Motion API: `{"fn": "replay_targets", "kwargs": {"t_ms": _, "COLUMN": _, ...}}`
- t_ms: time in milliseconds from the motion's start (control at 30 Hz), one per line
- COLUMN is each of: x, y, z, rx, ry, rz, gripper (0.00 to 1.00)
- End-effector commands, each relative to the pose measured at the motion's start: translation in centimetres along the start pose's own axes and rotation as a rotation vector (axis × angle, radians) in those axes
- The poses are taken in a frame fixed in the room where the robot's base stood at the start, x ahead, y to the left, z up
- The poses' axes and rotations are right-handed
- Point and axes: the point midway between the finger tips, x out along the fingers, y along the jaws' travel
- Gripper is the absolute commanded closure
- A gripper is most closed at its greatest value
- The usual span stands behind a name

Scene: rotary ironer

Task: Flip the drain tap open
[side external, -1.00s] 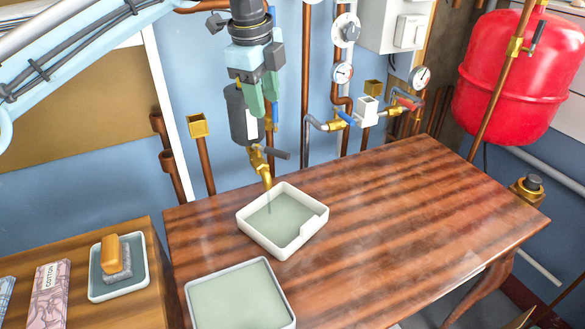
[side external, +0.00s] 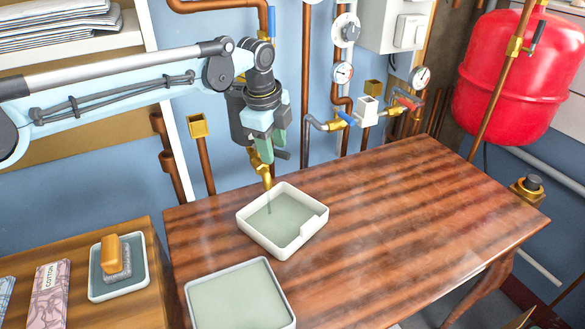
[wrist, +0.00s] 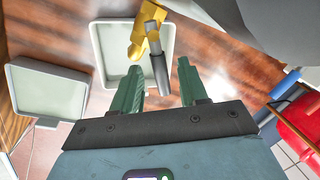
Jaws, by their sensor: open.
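The drain tap (side external: 263,172) is brass, with its spout pointing down over a white tray (side external: 243,217). Its dark grey lever (side external: 283,155) sticks out to the right in the side view. In the wrist view, the brass tap body (wrist: 145,32) and the grey lever (wrist: 160,70) show above the tray. My gripper (side external: 271,152) is open, its green fingers pointing down just above the tap. In the wrist view the lever lies in the gap between the fingertips (wrist: 159,68), closer to the right one. Contact cannot be told. My gripper partly hides the tap's upper end.
Copper pipes, gauges (side external: 343,72) and a blue-handled valve (side external: 346,118) are to the right. A second pale tray (side external: 240,296) is at the front. The right of the wooden table (side external: 400,220) is clear.

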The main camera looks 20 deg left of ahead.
Motion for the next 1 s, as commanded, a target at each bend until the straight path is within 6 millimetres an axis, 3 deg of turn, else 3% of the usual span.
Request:
{"fn": "replay_targets", "kwargs": {"t_ms": 200, "x": 0.03, "y": 0.00, "z": 0.01, "rx": 0.000, "ry": 0.000, "rz": 0.000, "gripper": 0.57}}
{"fn": "replay_targets", "kwargs": {"t_ms": 500, "x": 0.01, "y": 0.00, "z": 0.00, "rx": 0.000, "ry": 0.000, "rz": 0.000, "gripper": 1.00}}
{"fn": "replay_targets", "kwargs": {"t_ms": 833, "x": -0.02, "y": 0.05, "z": 0.01, "rx": 0.008, "ry": 0.002, "rz": 0.001, "gripper": 1.00}}
{"fn": "replay_targets", "kwargs": {"t_ms": 1000, "x": -0.13, "y": 0.47, "z": 0.08, "rx": 0.109, "ry": 0.023, "rz": 0.002, "gripper": 1.00}}
